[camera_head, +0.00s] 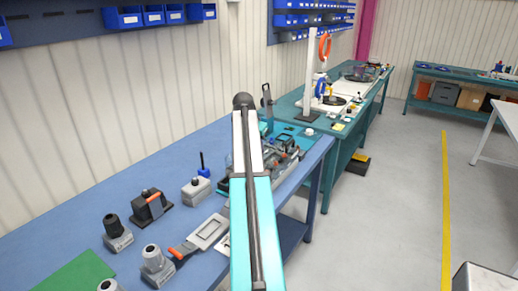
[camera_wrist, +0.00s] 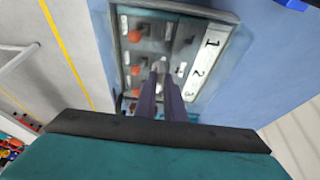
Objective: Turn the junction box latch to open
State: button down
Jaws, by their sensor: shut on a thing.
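The junction box (camera_wrist: 122,50) shows in the wrist view as a grey tray-like box with several orange-red knobs down its left side and labels marked 1 and 2 on its right. My gripper (camera_wrist: 160,72) reaches over its middle with dark fingers close together. It is shut on a small pale piece at the fingertips, which looks like the latch. The fingers hide most of the latch, so its angle cannot be told. In the head view the box (camera_head: 286,152) is partly behind my arm, and my fingertips cannot be made out.
The blue bench (camera_head: 85,220) holds grey fittings (camera_head: 117,233), an orange-handled tool (camera_head: 183,250), a grey block (camera_head: 195,190) and a green mat (camera_head: 75,275) left of my arm. A teal bench (camera_head: 345,130) stands beyond. The floor (camera_head: 390,200) to the right is clear.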

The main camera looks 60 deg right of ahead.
dwell(0.3)
jog(key=c, duration=1.8)
grip_release()
jog(key=shift+c, duration=0.2)
jog(key=shift+r, duration=0.15)
jog(key=b+v, duration=0.3)
jog(key=v, duration=1)
jog(key=shift+r, duration=0.25)
jog(key=shift+a, duration=0.1)
